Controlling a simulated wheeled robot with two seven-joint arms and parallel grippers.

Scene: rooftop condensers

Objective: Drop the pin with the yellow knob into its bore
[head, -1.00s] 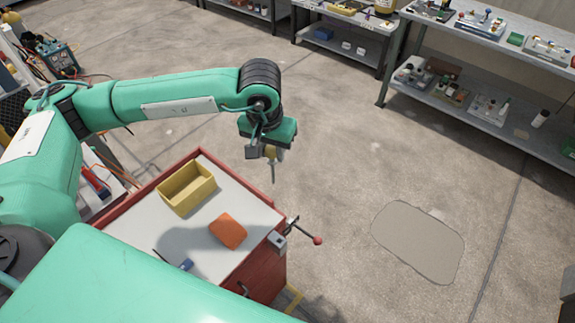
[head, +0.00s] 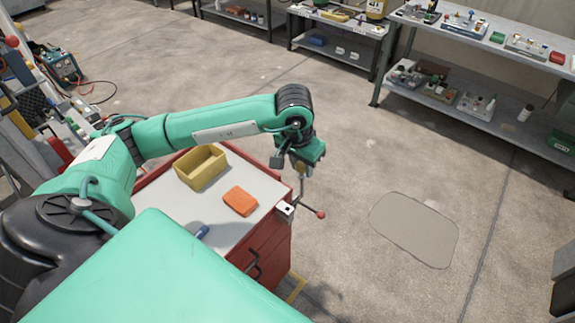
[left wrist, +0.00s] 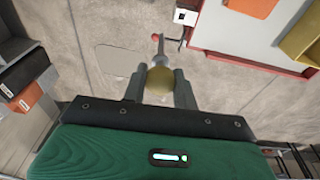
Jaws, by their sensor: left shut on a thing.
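My left gripper (head: 299,163) is shut on the pin's yellow knob (left wrist: 159,86), which shows between the two fingers in the left wrist view. The pin's thin shaft (head: 302,184) hangs down from the fingers, roughly upright. A small pale block with a dark hole (head: 285,208), which looks like the bore, sits at the corner of the red cabinet; it also shows in the left wrist view (left wrist: 186,16). The pin is above and slightly right of this block in the head view, apart from it. My right gripper is not in view.
A red-knobbed lever (head: 320,214) sticks out beside the block. On the cabinet top (head: 225,225) are a yellow bin (head: 201,168), an orange cloth-like item (head: 240,201) and a blue-handled tool (head: 202,231). Loaded shelves (head: 480,115) stand at the back right. The floor between is clear.

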